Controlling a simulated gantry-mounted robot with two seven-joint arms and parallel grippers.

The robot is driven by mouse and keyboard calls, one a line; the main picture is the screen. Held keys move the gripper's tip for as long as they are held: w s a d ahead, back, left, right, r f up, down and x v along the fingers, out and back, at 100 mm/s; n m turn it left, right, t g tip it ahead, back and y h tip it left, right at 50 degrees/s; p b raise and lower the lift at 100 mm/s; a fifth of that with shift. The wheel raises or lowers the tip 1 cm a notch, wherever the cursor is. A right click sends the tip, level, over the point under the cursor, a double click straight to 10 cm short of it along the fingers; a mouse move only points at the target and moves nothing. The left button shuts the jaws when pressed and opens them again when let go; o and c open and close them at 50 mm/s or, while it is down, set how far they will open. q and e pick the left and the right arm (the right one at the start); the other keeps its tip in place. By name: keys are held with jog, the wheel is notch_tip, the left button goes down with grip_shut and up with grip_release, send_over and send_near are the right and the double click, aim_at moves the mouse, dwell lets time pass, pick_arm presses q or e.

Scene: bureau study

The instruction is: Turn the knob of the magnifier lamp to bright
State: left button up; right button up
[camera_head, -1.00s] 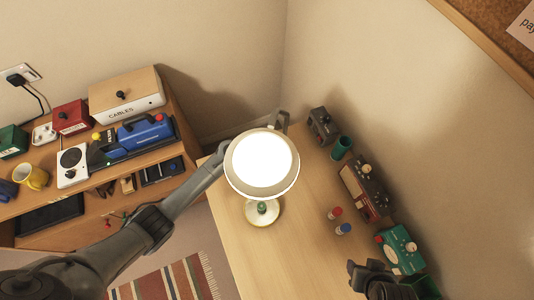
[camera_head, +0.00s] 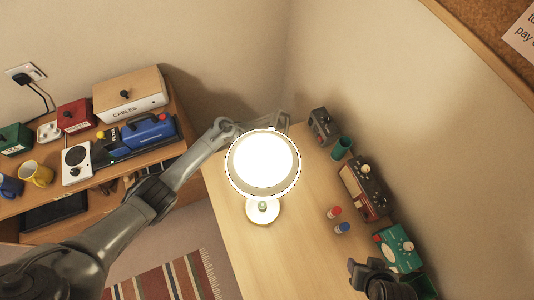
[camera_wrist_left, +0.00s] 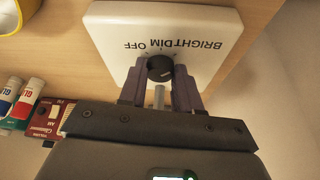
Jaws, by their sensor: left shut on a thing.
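The left wrist view shows a white panel (camera_wrist_left: 205,22) marked OFF, DIM and BRIGHT, seen upside down, with the black knob (camera_wrist_left: 160,68). My left gripper (camera_wrist_left: 160,82) is shut on the knob, one finger on each side. The knob's white mark points to the right in that view, the side where BRIGHT is printed. In the head view the lamp head hides the knob and my left fingertips. My right gripper (camera_head: 372,278) is at the lower right, its jaws unclear.
A dark device (camera_head: 323,125), a green cup (camera_head: 341,147), a radio-like box (camera_head: 362,188), two small bottles and a green box (camera_head: 398,248) line the desk's right side. A shelf unit (camera_head: 90,190) with several items stands at left.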

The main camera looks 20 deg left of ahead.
dwell(0.5)
pick_arm(q)
jog(key=o, duration=1.1)
jog(key=shift+c, duration=0.2)
jog(key=shift+r, duration=0.1)
jog(key=p+v, duration=0.1)
jog(key=v, duration=0.9)
jog(key=shift+r+p, duration=0.25)
jog(key=shift+p, duration=0.1)
jog(key=shift+a, duration=0.1)
